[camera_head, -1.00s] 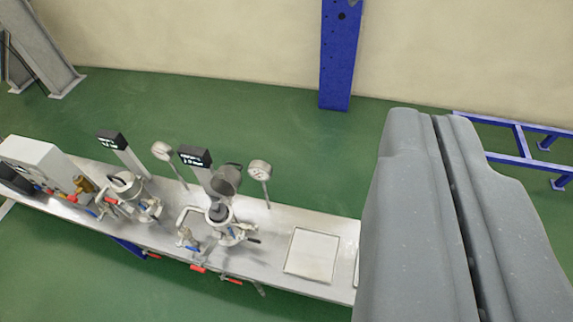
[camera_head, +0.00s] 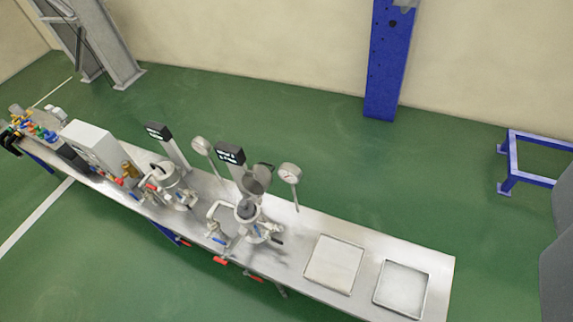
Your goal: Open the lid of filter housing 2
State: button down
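Two metal filter housings stand on a long steel bench. The left housing (camera_head: 165,175) has a rounded pale top that looks closed. The right housing (camera_head: 247,210) has a grey cup-like lid (camera_head: 257,180) tilted up behind it, and its top looks open and dark inside. A black sign stands behind each: the left sign (camera_head: 158,131) and the right sign (camera_head: 230,154). Their text is too small to read, so I cannot tell which is housing 2. Only a grey edge of my gripper (camera_head: 557,255) shows at the far right, well away from the housings; its fingertips are out of view.
The bench (camera_head: 437,270) carries two shallow trays at its right end, the nearer-middle tray (camera_head: 334,264) and the end tray (camera_head: 401,289). Dial gauges (camera_head: 289,173) stand beside the housings. A blue column (camera_head: 388,60) and blue frame (camera_head: 530,160) stand behind. Green floor is open around.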

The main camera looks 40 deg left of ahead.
aim_at(261, 174)
jog(key=i, duration=0.9)
jog(key=u, duration=0.05)
